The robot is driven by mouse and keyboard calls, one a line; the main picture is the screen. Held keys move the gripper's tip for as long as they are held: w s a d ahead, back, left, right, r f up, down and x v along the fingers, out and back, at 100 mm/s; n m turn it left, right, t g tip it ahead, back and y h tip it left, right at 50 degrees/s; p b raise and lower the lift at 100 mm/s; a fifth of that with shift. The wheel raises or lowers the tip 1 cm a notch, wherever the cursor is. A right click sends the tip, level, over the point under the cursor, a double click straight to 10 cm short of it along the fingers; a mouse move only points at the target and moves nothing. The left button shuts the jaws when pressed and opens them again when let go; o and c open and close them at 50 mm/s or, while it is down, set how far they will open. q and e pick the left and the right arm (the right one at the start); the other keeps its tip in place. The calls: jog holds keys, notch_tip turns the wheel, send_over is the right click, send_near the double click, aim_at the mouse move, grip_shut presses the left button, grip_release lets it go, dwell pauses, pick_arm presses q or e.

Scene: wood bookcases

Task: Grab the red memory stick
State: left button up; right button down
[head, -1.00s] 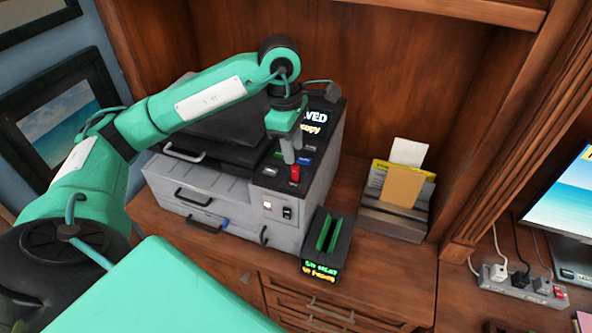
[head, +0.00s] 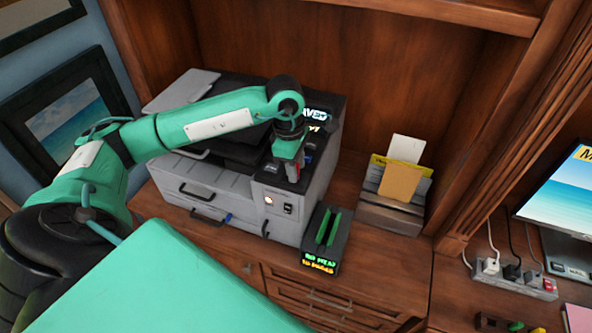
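The red memory stick (head: 292,170) stands in the top panel of the grey printer (head: 212,181), and only a small red part shows. My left gripper (head: 293,168) points down right at it, its grey fingertips beside the red part. The fingers cover most of the stick, and I cannot tell whether they touch or grip it. My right gripper is not in view.
A black box with green upright slots (head: 325,235) and a lit text display stands right of the printer. A card holder (head: 391,212) with papers is farther right. A power strip (head: 512,279) lies at the right. Bookcase walls close in the back and right.

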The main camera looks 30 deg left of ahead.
pick_arm(q)
grip_shut()
jog(key=shift+r, duration=0.1)
